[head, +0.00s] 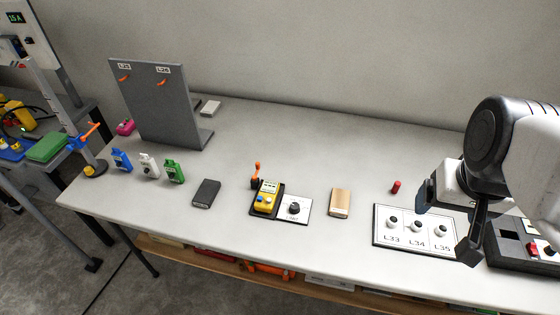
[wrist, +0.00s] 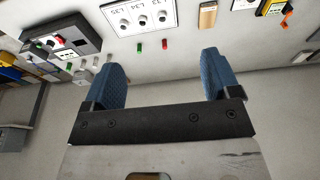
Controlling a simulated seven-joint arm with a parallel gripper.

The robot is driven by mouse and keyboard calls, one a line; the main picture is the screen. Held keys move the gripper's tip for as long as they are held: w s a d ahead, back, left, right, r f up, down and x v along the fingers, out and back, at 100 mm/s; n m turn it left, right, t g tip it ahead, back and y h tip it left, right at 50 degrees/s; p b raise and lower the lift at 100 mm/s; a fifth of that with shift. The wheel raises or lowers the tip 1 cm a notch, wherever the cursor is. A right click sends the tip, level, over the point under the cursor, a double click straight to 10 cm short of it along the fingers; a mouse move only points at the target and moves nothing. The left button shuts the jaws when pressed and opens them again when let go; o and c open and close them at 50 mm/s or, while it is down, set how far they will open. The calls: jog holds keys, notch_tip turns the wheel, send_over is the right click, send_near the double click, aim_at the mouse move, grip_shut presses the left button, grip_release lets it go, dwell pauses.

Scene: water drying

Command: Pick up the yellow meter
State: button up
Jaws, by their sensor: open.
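The yellow meter (head: 267,196) sits on a dark base in the middle of the table, beside a white plate with a black knob (head: 294,208). An orange-handled piece (head: 256,174) stands just behind it. In the wrist view the meter (wrist: 273,6) is only partly in frame at the top right edge. My gripper (head: 470,245) is over the right part of the table, far to the right of the meter. In the wrist view its two blue fingers (wrist: 164,80) are wide apart with nothing between them.
A tan block (head: 340,202) and the L33–L35 panel (head: 415,230) lie between the meter and my gripper. A dark box (head: 206,193) lies left of the meter. Blue, white and green devices (head: 149,166) stand farther left, before a grey upright board (head: 160,105). A red cylinder (head: 396,187) stands behind the panel.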

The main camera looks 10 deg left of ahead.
jog(key=shift+o, duration=0.5)
jog(key=w+a+f+n+t+h, duration=0.4)
jog(key=w+a+f+n+h, duration=0.85)
jog(key=n, duration=0.55)
jog(key=s+a+f+n+t+y, duration=0.1)
jog(key=a+f+n+t+y, duration=0.4)
jog(key=a+n, duration=0.4)
jog(key=s+a+f+n+t+y, duration=0.1)
jog(key=a+f+n+t+y, duration=0.5)
jog(key=a, duration=1)
notch_tip(320, 180, down, 2)
jog(key=n+y, duration=0.1)
jog(key=n, duration=0.2)
jog(key=shift+f+y, duration=0.15)
jog(key=shift+y, duration=0.2)
